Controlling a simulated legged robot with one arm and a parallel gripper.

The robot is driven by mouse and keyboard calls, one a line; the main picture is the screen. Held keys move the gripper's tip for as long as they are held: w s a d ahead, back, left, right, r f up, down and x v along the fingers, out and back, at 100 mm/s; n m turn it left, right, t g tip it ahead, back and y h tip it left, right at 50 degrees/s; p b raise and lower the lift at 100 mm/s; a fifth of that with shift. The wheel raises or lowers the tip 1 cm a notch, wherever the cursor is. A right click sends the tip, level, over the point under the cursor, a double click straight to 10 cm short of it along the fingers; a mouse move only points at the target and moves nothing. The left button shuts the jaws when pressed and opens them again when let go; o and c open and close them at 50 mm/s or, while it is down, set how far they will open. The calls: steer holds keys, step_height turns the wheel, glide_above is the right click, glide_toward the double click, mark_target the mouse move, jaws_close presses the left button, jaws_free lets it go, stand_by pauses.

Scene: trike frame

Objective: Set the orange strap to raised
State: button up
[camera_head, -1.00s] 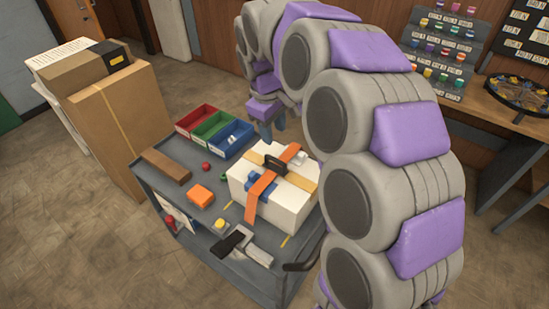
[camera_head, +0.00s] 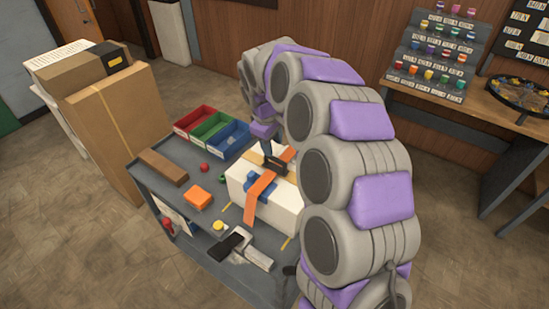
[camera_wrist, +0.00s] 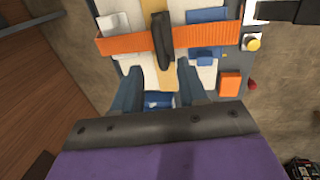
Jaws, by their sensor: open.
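The orange strap (camera_head: 262,191) lies across the top of a white box (camera_head: 284,205) on the cart and hangs down its near side. A black buckle or handle (camera_head: 275,164) sits on the strap. In the wrist view the strap (camera_wrist: 209,36) runs left to right across the box, with the dark buckle (camera_wrist: 162,40) at its middle. My gripper (camera_wrist: 158,80) is open and empty, its two blue-grey fingers apart just short of the strap and buckle. In the head view my arm hides the box's far right part, and the fingertips are hard to make out.
Red, green and blue bins (camera_head: 228,139) stand at the cart's back edge. An orange block (camera_head: 197,197), a brown bar (camera_head: 163,165), a yellow button (camera_head: 218,226) and a black-and-grey tool (camera_head: 240,248) lie around the box. A tall cardboard box (camera_head: 115,130) stands left of the cart.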

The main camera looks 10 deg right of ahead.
mark_target(275, 158)
steer(key=f, duration=0.2)
steer(key=f+b, duration=0.1)
steer(key=f, duration=0.1)
steer(key=w+f, duration=0.1)
steer(key=f, duration=0.1)
steer(key=shift+d+f, duration=0.15)
steer(key=shift+d, duration=0.25)
jaws_close()
